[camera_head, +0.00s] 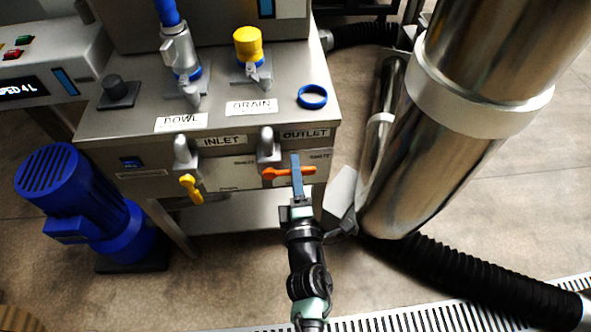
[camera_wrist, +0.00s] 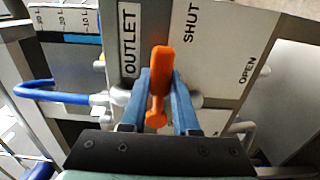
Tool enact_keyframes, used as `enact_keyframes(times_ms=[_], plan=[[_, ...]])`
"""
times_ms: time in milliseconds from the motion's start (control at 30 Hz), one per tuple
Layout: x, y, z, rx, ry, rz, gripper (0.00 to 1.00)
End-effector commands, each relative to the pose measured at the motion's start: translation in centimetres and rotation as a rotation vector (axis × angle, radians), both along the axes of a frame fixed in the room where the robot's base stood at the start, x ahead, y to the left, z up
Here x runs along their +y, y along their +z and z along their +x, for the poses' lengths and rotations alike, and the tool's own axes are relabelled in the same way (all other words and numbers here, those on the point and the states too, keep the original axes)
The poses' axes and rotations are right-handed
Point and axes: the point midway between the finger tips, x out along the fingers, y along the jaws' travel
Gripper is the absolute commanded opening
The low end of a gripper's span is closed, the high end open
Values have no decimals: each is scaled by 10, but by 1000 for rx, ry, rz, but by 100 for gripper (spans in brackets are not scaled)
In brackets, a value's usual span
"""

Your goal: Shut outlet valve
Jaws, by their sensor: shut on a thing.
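The orange outlet valve handle (camera_head: 277,173) lies about level across the front panel, below the OUTLET label (camera_head: 304,134). In the wrist view the orange handle (camera_wrist: 158,82) runs upright between the two blue fingers of my gripper (camera_wrist: 160,92). In the head view my gripper (camera_head: 296,165) reaches up from below and covers the middle of the handle. It is shut on the handle. The word SHUT (camera_wrist: 191,22) stands up and right of the handle in the wrist view. The word OPEN (camera_wrist: 248,70) stands farther right and lower.
The yellow inlet handle (camera_head: 190,188) hangs tilted at the left of the panel. A blue motor (camera_head: 75,200) stands at the left. A large metal cylinder (camera_head: 440,130) and a black hose (camera_head: 470,275) are close on the right. A blue ring (camera_head: 312,97) lies on top.

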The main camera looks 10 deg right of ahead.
Motion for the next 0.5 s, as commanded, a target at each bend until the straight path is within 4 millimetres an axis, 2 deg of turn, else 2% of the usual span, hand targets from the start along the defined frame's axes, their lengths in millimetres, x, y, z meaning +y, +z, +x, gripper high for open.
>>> enact_keyframes(times_ms=[433,467,500], plan=[[1,2,1,-3,2,-18,0],[1,2,1,-3,2,-18,32],[1,2,1,-3,2,-18,40]])
